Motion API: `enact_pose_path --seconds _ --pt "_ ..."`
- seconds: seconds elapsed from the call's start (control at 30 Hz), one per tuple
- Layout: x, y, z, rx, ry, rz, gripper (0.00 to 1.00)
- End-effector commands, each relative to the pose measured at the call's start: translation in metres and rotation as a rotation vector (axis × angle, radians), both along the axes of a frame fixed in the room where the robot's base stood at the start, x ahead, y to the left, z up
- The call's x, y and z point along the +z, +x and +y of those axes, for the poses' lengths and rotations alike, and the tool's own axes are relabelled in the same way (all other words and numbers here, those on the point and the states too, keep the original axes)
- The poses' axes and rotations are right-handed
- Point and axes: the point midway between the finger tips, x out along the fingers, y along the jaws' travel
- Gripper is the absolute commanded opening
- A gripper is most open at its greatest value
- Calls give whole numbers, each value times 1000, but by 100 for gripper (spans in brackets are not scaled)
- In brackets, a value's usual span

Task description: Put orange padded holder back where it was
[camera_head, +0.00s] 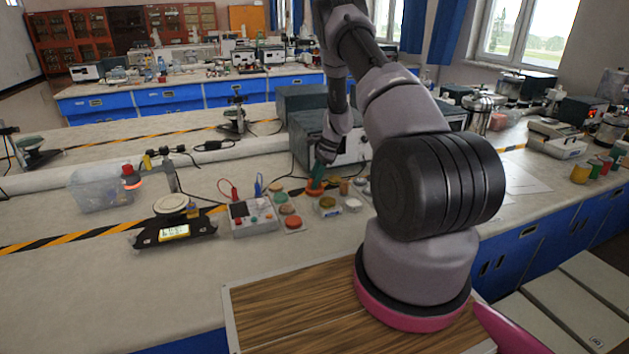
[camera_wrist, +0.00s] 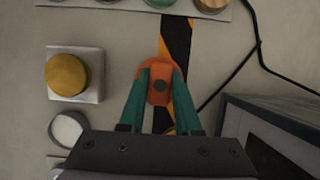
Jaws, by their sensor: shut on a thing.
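The orange padded holder (camera_wrist: 158,88) sits between the green fingers of my gripper (camera_wrist: 160,82) in the wrist view. The fingers are shut on its two sides. In the head view the holder (camera_head: 314,190) shows as a small orange patch under my gripper (camera_head: 316,184), among small round pieces on the bench.
A yellow round piece on a pale square base (camera_wrist: 68,74) and a white round cup (camera_wrist: 68,131) lie left of the holder. A grey instrument box (camera_wrist: 265,125) and black cable are close on the right. A scale (camera_head: 174,230) and control box (camera_head: 252,216) stand left.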

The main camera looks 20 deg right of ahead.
Motion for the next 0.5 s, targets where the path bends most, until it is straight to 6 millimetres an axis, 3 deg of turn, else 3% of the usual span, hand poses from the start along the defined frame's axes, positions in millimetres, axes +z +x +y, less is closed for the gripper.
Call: enact_pose_path --seconds 0.03,0.07,0.13,0.5 --pt "-2 0 0 0 0 0 0" --pt "-2 0 0 0 0 0 36" --pt "-2 0 0 0 0 0 62" --pt "1 0 0 0 0 0 62"
